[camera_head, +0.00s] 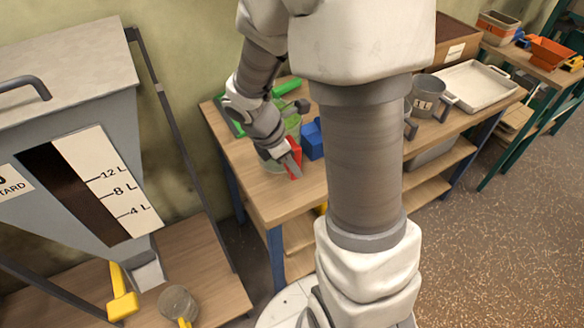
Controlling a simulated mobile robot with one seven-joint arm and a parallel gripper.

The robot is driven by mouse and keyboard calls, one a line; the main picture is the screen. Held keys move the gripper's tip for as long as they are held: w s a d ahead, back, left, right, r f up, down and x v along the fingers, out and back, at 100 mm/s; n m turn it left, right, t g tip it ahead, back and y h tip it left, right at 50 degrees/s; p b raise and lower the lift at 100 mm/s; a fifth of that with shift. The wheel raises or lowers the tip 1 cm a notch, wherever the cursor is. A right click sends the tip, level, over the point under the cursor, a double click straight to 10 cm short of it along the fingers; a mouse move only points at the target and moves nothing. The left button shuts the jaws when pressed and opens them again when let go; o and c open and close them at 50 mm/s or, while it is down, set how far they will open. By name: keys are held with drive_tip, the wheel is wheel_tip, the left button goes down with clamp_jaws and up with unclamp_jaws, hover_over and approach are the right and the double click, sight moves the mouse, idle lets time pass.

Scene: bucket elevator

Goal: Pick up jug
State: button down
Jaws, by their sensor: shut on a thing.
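My gripper (289,162) is over the left part of the wooden table (258,195), pointing down and to the right. It is shut on the red handle (294,162) of what looks like a greenish see-through jug (292,124). My wrist hides most of this jug, so its full shape and whether it touches the table cannot be told. A grey metal jug (422,104) marked "11" stands farther right on the table. Another jug (178,304) with a yellow handle stands on the low wooden platform at bottom left.
A blue block (312,140) is close to the right of my gripper. Green items (232,118) lie behind it. A white tray (474,86) is at the table's right. A grey hopper (70,120) with litre marks and a yellow lever (122,295) stands left.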

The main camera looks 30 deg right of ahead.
drive_tip(key=s+a+r+p, duration=0.2)
drive_tip(key=s+r, duration=0.4)
drive_tip(key=s, duration=0.4)
drive_tip(key=shift+s+r, duration=0.35)
drive_tip(key=shift+s, duration=0.05)
drive_tip(key=shift+s, duration=0.1)
